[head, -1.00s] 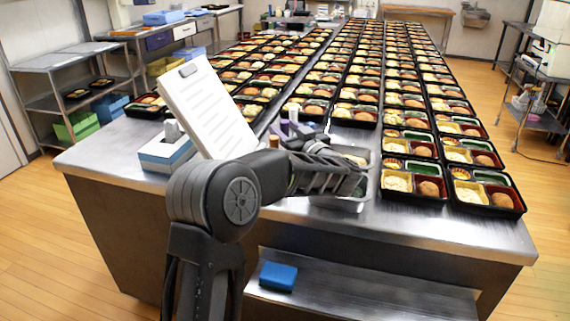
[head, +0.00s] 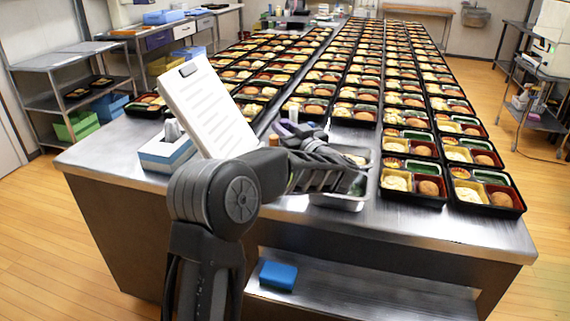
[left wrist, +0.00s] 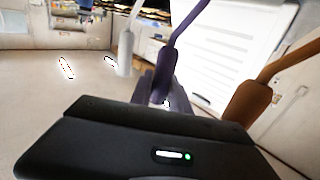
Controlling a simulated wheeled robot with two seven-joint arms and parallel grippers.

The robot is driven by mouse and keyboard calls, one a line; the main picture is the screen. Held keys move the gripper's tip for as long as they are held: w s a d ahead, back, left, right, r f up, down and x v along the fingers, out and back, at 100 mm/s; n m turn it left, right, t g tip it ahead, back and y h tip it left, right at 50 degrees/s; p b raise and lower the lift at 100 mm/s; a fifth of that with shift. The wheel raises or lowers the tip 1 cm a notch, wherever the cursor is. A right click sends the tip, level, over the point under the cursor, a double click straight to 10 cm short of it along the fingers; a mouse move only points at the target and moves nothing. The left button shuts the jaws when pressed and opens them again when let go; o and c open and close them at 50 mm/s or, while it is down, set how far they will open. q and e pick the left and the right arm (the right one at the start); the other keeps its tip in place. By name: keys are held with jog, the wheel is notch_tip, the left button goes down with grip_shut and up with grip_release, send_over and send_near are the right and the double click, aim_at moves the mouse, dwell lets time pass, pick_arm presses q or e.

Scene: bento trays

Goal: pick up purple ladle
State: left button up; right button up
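The purple ladle (left wrist: 186,22) shows in the left wrist view. Its thin stem comes down from the top to a thicker purple handle end in front of my left gripper (left wrist: 160,98). The handle end lies in line with the fingers; whether they press on it is unclear. In the head view my left gripper (head: 297,131) is over the near part of the steel table, with purple at its tip. The ladle's bowl is hidden. My right gripper is not in view.
Rows of filled bento trays (head: 412,172) cover the steel table (head: 440,238). A steel pan (head: 340,203) lies partly behind my left forearm. A white sheet board (head: 208,108) and a blue-and-white box (head: 166,152) stand left of the gripper. A blue block (head: 278,275) lies on the lower shelf.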

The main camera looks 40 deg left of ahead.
pick_arm(q)
grip_shut()
dwell(0.9)
